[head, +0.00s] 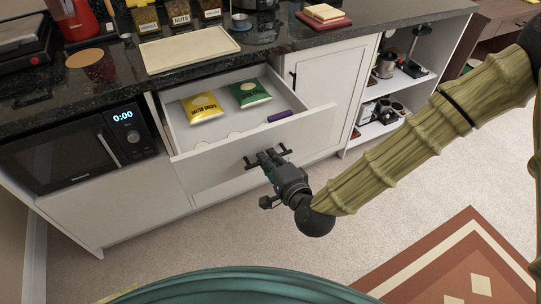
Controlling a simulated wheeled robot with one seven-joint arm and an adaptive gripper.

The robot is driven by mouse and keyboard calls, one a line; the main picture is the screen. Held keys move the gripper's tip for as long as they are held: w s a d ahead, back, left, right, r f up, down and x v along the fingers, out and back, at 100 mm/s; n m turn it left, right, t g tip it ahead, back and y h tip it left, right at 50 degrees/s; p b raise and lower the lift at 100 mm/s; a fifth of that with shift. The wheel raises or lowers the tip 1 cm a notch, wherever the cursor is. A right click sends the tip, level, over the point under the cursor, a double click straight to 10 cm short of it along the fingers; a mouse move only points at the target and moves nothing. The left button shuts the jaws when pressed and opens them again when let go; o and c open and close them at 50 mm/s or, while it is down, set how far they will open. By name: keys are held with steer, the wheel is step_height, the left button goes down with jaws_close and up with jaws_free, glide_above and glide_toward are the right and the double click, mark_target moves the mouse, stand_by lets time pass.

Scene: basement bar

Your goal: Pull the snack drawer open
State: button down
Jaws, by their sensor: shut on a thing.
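The snack drawer (248,137) is white and stands pulled out from the cabinet below the dark counter. Inside it lie a yellow snack bag (203,107), a green snack bag (250,93) and a small purple item (280,116). My gripper (268,160) is at the front of the drawer, at its dark bar handle (284,153), and is shut on it. The fingertips partly hide the handle's middle.
A microwave (70,150) is built in left of the drawer. A cream tray (188,50) lies on the counter above. A closed white cabinet door (322,85) and open shelves (395,85) are to the right. Carpeted floor in front is clear, with a patterned rug (470,262).

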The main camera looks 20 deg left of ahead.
steer(key=shift+w+d, duration=0.1)
steer(key=shift+w, duration=0.05)
steer(key=c, duration=1.5)
jaws_free()
steer(key=shift+v, duration=3.8)
